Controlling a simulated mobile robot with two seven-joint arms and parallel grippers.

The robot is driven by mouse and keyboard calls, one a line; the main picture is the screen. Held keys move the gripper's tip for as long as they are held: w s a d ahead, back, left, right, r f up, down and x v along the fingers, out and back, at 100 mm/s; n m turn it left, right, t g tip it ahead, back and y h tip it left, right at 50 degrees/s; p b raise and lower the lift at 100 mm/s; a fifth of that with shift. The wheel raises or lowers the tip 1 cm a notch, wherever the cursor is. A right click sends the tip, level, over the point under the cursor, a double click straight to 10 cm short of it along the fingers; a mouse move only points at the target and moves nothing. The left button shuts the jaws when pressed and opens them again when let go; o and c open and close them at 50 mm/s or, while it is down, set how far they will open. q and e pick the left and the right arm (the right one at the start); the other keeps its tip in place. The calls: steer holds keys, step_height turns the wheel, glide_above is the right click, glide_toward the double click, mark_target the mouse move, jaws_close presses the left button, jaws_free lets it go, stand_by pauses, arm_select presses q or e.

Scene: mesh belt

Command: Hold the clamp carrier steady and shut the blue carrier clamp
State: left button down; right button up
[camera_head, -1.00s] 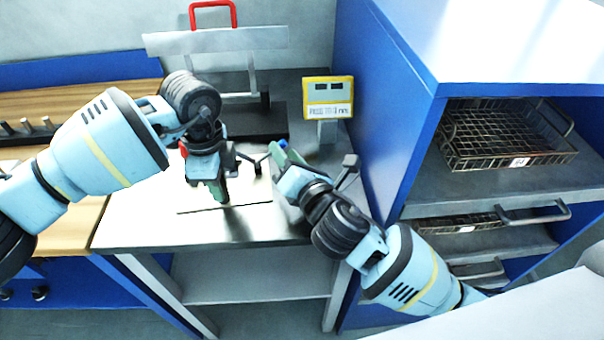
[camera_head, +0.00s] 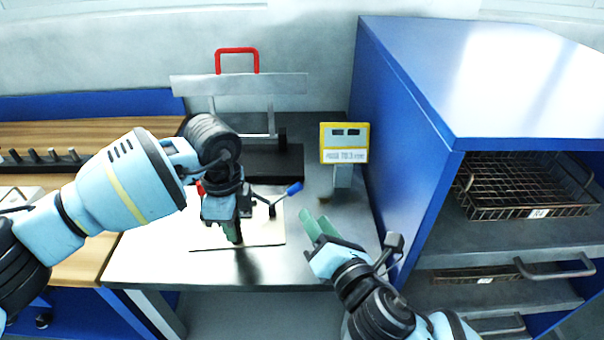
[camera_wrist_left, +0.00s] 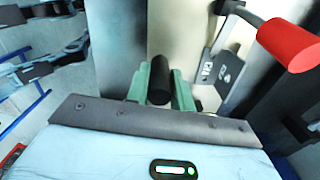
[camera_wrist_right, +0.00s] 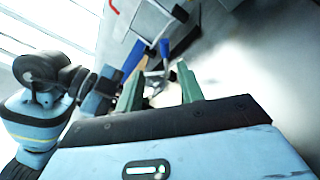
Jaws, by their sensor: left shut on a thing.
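The clamp carrier appears to be the pale flat plate (camera_head: 268,230) on the steel table. The blue clamp handle (camera_head: 294,188) sticks out to the right on a dark lever; it also shows in the right wrist view (camera_wrist_right: 165,47). A red handle (camera_wrist_left: 290,45) is close to my left gripper, mostly hidden in the head view. My left gripper (camera_head: 236,236) points down over the plate, its green fingers shut on a black post (camera_wrist_left: 159,82). My right gripper (camera_head: 318,226) is open and empty, right of and nearer than the blue handle, apart from it. The clamp's base is partly hidden.
A yellow-framed display (camera_head: 344,142) stands behind on the table. A rack with a red top handle (camera_head: 237,50) stands at the back. A blue cabinet (camera_head: 400,150) with a wire basket (camera_head: 525,190) rises on the right. The table's front right is clear.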

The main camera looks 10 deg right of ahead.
mark_target(295, 192)
steer(key=w+a+f+m+h, duration=0.1)
steer(key=h, duration=0.1)
steer(key=w+a+f+m+h, duration=0.1)
steer(key=m+h, duration=0.1)
steer(key=shift+w+a+f, duration=0.1)
steer(key=shift+w+a, duration=0.05)
steer(key=shift+w, duration=0.2)
steer(key=a+m+h, duration=0.1)
steer(key=m+h, duration=0.1)
steer(key=a+m+h, duration=0.1)
steer(key=h, duration=0.1)
steer(key=shift+w+a+m+h, duration=0.1)
steer(key=shift+a+m+h, duration=0.3)
steer(key=shift+s+a+r+m+h, duration=0.45)
steer(key=shift+a+m+h, duration=0.1)
steer(key=shift+m+h, duration=0.35)
steer(key=x, duration=1.2)
steer(key=shift+d+f, duration=0.1)
jaws_close()
